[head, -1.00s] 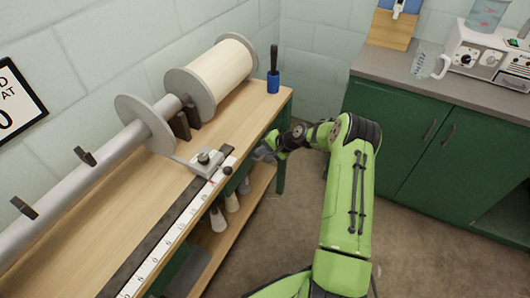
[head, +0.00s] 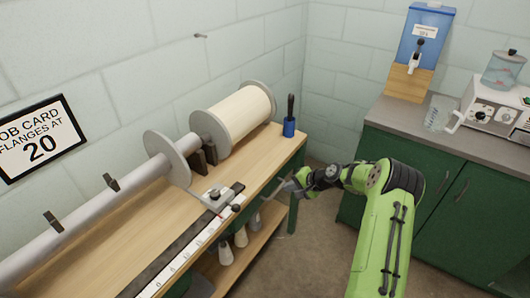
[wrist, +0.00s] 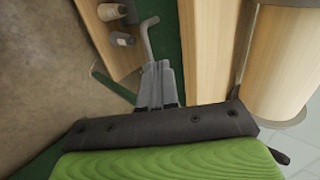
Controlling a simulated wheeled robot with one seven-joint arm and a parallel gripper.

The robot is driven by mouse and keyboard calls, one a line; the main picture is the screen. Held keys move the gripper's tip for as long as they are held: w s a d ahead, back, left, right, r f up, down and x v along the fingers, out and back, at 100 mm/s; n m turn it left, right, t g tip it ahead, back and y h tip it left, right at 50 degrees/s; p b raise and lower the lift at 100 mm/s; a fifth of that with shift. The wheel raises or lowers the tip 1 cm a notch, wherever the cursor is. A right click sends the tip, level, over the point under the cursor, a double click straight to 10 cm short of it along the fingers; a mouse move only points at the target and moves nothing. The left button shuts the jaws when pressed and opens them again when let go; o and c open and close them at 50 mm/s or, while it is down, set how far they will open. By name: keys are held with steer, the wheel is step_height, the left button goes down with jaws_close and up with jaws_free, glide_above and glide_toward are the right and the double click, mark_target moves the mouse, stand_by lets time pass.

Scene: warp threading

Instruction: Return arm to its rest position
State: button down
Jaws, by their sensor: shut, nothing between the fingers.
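My green arm reaches in from the lower right of the head view. My gripper (head: 286,189) is beside the front edge of the wooden workbench (head: 110,254), near its right end. In the wrist view my gripper (wrist: 158,68) has its two grey fingers together, with nothing seen held between them. A bent grey bar (wrist: 149,38) shows just beyond the fingertips; I cannot tell what it belongs to.
On the bench stand a beam with a cream thread roll (head: 243,112), a metal slider (head: 216,198) on a ruler (head: 185,257) and a blue cup (head: 289,127). Cones (head: 241,237) sit on the lower shelf. A green cabinet (head: 428,170) stands right; floor between is open.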

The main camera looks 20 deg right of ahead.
steer(key=s+a+r+n+g+h+p, duration=0.15)
steer(key=s+a+r+n, duration=0.35)
steer(key=r, duration=0.7)
steer(key=s+a+r+n+g+h+p, duration=0.1)
steer(key=s+a+r+n+h+p, duration=0.1)
steer(key=s+a+r, duration=0.75)
steer(key=s+r+n+p, duration=0.1)
steer(key=s+r, duration=0.2)
steer(key=s, duration=0.4)
steer(key=s+d+r+n+h+p, duration=0.1)
steer(key=s+r, duration=0.3)
steer(key=s, duration=0.4)
steer(key=s+r+n+h+p, duration=0.1)
steer(key=s+r, duration=0.3)
steer(key=s, duration=0.3)
steer(key=shift+s+d+r+t+p, duration=0.15)
steer(key=shift+s+t+p, duration=0.2)
steer(key=shift+s+p, duration=0.05)
